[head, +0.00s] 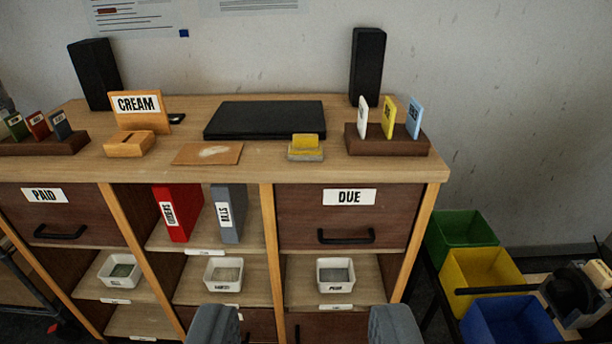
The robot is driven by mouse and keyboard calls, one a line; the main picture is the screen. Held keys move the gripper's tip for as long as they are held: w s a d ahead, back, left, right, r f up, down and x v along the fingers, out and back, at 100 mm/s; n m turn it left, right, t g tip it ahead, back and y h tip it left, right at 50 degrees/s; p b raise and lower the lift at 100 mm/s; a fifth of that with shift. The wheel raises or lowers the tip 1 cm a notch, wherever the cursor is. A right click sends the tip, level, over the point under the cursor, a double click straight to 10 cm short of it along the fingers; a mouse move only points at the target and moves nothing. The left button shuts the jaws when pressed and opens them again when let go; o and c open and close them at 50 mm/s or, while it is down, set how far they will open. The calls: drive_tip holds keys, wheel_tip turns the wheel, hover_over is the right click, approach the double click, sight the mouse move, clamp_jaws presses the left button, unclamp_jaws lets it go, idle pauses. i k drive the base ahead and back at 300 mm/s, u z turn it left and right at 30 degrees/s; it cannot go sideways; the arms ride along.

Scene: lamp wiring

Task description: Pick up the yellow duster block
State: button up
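The yellow duster block (305,142) sits on top of the wooden cabinet, near its front edge and right of centre. It has a yellow upper part and rests on a grey base or tray (305,156). My gripper (302,328) shows at the bottom edge of the view, its two grey fingers wide apart with nothing visible between them. It is in front of the cabinet, apart from the block and lower in the picture.
The cabinet top (385,170) also bears a brown card (208,153), a black laptop-like slab (264,120), a card rack (390,145), a CREAM sign (136,105) and two black speakers (367,66). Below are a DUE drawer (349,222) and small white trays. Coloured bins (480,270) stand right.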

sight(304, 147)
drive_tip(key=z, duration=0.35)
drive_tip(key=k, duration=0.15)
drive_tip(key=u, duration=1.2)
drive_tip(key=i, duration=2.4)
drive_tip(key=z, duration=0.65)
